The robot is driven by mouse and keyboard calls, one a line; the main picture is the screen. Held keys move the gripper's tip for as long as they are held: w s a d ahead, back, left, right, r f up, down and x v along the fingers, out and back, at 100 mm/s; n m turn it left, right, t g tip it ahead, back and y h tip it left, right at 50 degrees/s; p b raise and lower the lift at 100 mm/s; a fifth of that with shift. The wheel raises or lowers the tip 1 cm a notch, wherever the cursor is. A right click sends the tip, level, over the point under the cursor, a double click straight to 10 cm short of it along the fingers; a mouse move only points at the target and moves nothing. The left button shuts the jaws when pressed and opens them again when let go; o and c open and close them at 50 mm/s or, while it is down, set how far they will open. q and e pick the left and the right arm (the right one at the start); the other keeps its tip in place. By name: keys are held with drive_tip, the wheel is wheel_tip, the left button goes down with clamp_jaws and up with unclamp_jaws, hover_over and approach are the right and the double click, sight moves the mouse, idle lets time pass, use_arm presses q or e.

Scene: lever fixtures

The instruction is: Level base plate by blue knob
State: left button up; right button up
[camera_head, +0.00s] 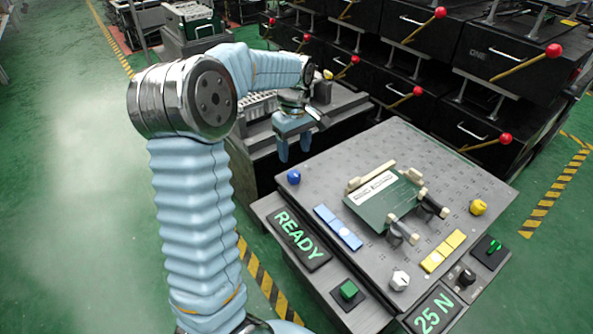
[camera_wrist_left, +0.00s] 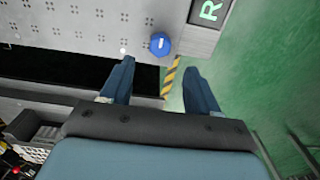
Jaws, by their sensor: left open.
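The base plate (camera_head: 330,165) is a grey perforated plate on top of a machine. The blue knob (camera_head: 294,177) sits at its left corner. It also shows in the left wrist view (camera_wrist_left: 160,44), ahead of the fingers and between their lines. My left gripper (camera_head: 294,150) is open and empty, beyond the blue knob and apart from it. In the left wrist view its two blue fingers (camera_wrist_left: 160,85) point toward the plate's edge. A yellow knob (camera_head: 478,207) and a white knob (camera_head: 400,280) sit at other corners. My right gripper is not in view.
A green board (camera_head: 375,215) with clamps stands on the plate. Blue (camera_head: 338,227) and yellow (camera_head: 443,251) level strips lie along its edges. A READY display (camera_head: 300,238) and a 25 N display (camera_head: 433,312) are in front. Black drawers with red-tipped levers (camera_head: 510,67) stand behind.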

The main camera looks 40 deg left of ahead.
sight(294, 174)
use_arm(q)
wheel_tip(294, 174, down, 9)
drive_tip(key=shift+r+b, duration=0.1)
drive_tip(key=shift+b, duration=0.3)
drive_tip(key=shift+c, duration=0.4)
drive_tip(key=c, duration=1)
